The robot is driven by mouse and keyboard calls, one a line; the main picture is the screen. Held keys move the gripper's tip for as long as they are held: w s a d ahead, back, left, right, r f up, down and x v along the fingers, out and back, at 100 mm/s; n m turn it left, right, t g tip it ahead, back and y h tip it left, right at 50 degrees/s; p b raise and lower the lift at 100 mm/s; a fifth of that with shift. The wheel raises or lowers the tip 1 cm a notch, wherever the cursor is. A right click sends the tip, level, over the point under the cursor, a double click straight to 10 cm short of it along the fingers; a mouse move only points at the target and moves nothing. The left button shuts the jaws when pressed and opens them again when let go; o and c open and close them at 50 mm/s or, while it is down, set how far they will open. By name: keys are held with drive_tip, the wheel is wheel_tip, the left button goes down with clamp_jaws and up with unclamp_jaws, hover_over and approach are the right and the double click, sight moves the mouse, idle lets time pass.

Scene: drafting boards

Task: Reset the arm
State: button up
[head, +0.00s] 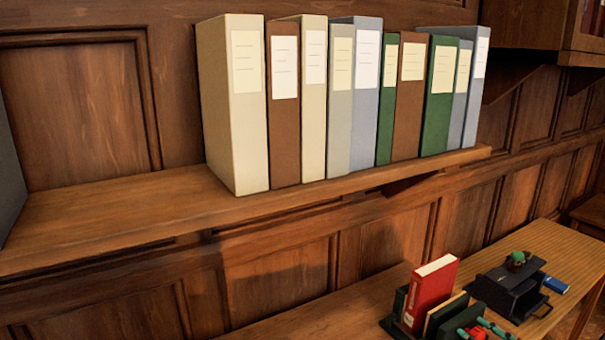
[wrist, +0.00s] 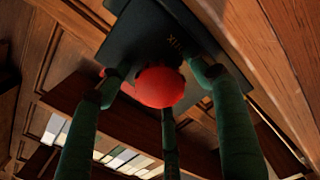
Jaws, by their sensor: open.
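My gripper (wrist: 158,92) shows in the wrist view with green fingers spread apart, so it is open. A rounded red thing (wrist: 160,86) shows between the fingers; I cannot tell whether it is part of my gripper. In the head view, teal and red parts that look like my gripper (head: 486,328) show at the bottom edge, beside the books. The rest of the arm is hidden.
A wooden shelf (head: 100,215) holds a row of binders (head: 240,130). On the desk (head: 350,318) below stand a red book (head: 430,295), dark green books (head: 447,315), a black tray unit (head: 508,290) and a blue object (head: 556,285). The shelf's left part is largely clear.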

drive_tip(key=shift+m, duration=1.1)
